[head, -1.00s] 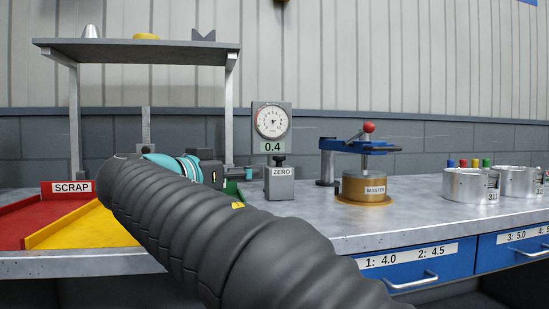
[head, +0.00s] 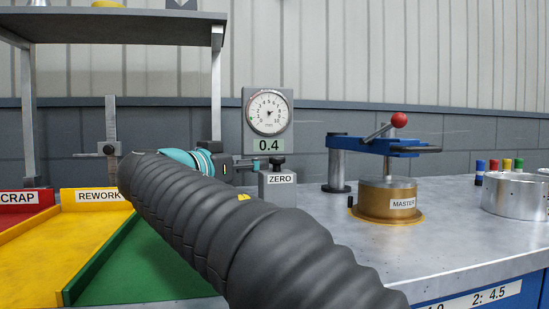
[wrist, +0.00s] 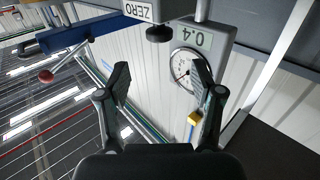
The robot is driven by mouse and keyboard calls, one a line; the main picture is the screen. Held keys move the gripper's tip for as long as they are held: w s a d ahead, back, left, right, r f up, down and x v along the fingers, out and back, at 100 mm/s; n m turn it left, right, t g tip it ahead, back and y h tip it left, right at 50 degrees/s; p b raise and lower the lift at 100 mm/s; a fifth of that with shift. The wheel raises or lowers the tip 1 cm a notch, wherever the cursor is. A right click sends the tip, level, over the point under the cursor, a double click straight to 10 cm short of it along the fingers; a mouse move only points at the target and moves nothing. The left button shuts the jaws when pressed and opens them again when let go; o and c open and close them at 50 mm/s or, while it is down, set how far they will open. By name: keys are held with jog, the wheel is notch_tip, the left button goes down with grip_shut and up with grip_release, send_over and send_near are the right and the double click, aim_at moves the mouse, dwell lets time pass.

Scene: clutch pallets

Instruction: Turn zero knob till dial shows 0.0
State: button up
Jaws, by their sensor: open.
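The dial gauge (head: 268,112) stands on a grey post behind the bench top, and its readout (head: 268,145) shows 0.4. In front of it is the grey ZERO block (head: 277,190) with the dark zero knob (head: 277,163) on top. My gripper (head: 247,163) is just left of the knob, partly hidden behind my arm. In the wrist view my gripper (wrist: 163,78) is open with nothing between its fingers. There the knob (wrist: 159,33) is beyond the fingertips, apart from them, and the dial (wrist: 187,68) is partly behind the right finger.
Right of the block, a blue clamp (head: 375,145) with a red ball stands over the brass MASTER piece (head: 388,200). A metal ring (head: 515,195) sits farther right. Yellow REWORK (head: 95,235) and red SCRAP (head: 20,215) trays are left, under a shelf (head: 110,25).

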aim_at(272, 159)
jog(key=p+x, duration=0.1)
jog(key=x, duration=0.9)
jog(key=shift+s, duration=0.1)
jog(key=c, duration=1.1)
